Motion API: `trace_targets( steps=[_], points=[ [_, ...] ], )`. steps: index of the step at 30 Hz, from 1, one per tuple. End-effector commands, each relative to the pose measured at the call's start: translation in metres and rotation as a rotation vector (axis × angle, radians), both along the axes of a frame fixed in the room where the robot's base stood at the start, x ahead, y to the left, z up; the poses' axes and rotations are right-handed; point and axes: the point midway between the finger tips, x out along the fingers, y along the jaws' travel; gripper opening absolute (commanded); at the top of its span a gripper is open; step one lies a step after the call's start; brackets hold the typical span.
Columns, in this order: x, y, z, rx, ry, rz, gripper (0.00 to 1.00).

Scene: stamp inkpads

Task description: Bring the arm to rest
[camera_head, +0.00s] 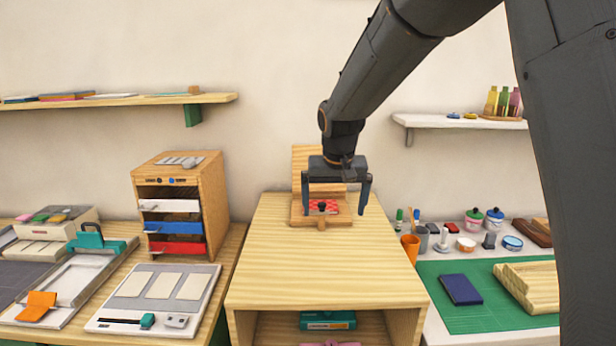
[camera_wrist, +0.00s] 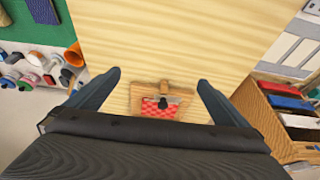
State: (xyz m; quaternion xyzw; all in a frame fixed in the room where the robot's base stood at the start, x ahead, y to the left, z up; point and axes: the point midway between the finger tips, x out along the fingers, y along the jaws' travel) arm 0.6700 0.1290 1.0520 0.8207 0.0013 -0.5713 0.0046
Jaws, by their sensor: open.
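My gripper (camera_head: 336,195) hangs from my arm over the back part of the wooden cabinet top (camera_head: 310,262). Its two fingers are spread wide with nothing between them, and in the wrist view the open fingers (camera_wrist: 158,84) show on both sides. Below it is a small wooden tray (camera_head: 302,216) with a red patterned pad (camera_head: 331,207) and a dark knob at its front. The tray (camera_wrist: 187,90) and the red pad (camera_wrist: 150,110) also show in the wrist view, partly hidden by the gripper body. The gripper appears to be above the tray, apart from it.
A wooden drawer unit (camera_head: 180,190) stands to the left, and a green cutting mat (camera_head: 445,315) with a blue pad (camera_head: 461,289) lies to the right. Wall shelves (camera_head: 140,101) are on both sides. The front of the cabinet top is clear. A teal box (camera_head: 328,320) sits inside the cabinet.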

Motion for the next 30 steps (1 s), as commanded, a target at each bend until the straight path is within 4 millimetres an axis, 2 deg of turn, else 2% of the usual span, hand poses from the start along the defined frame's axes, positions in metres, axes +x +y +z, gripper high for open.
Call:
trace_targets(
  steps=[5,11,14,18,21,24,27,30],
  points=[
    [-0.030,-0.023,-0.016,-0.006,0.037,-0.001,1.00],
    [-0.082,-0.055,-0.041,-0.011,0.097,-0.001,1.00],
    [-0.120,-0.074,-0.058,-0.012,0.137,-0.003,1.00],
    [-0.194,-0.103,-0.086,-0.009,0.207,-0.005,1.00],
    [-0.242,-0.117,-0.103,-0.004,0.250,-0.004,1.00],
    [-0.275,-0.124,-0.114,0.000,0.280,-0.005,1.00],
    [-0.294,-0.128,-0.119,0.003,0.294,-0.004,1.00],
    [-0.301,-0.129,-0.121,0.004,0.301,-0.003,1.00]
  ],
)
